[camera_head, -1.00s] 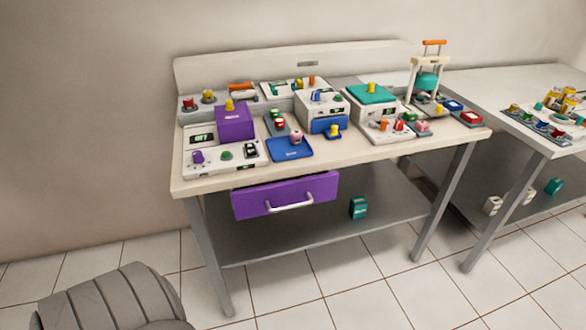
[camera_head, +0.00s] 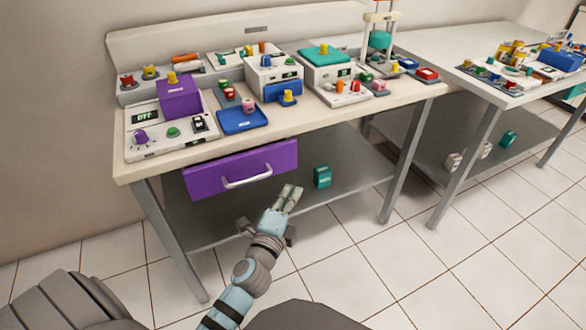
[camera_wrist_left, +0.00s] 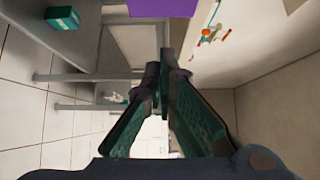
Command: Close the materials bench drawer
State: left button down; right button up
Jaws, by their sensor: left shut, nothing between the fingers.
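The materials bench drawer has a purple front (camera_head: 215,178) with a pale bar handle (camera_head: 247,182). It hangs under the front edge of the white-topped bench (camera_head: 130,172). How far it stands out from the bench is hard to tell from this angle. My left gripper (camera_head: 291,191) is shut and empty, below and to the right of the handle, apart from the drawer in the picture. In the left wrist view its fingers (camera_wrist_left: 164,76) are together, and a purple surface (camera_wrist_left: 165,8), likely the drawer front, shows at the top edge. My right gripper is not in view.
A grey lower shelf (camera_head: 350,190) with a teal box (camera_head: 322,176) lies under the bench. Grey legs (camera_head: 405,160) stand at its front corners. Instruments and a blue tray (camera_head: 240,118) cover the top. A second bench (camera_head: 440,60) stands at right. The tiled floor in front is clear.

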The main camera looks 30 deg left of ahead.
aim_at(285, 160)
pick_arm(q)
jog(key=w+a, duration=0.1)
jog(key=w, duration=0.2)
jog(key=w+a, duration=0.2)
jog(key=w, duration=0.1)
jog(key=w+a+b, duration=0.1)
jog(key=w, duration=0.1)
jog(key=shift+w+a, duration=0.2)
jog(key=shift+w, duration=0.2)
jog(key=shift+w+a, duration=0.15)
jog(key=shift+a, duration=0.05)
jog(key=w+a, duration=0.2)
jog(key=a, duration=0.1)
jog(key=shift+w+f+b, duration=0.1)
jog(key=shift+b, duration=0.25)
jog(key=shift+a, duration=0.15)
jog(key=shift+r, duration=0.2)
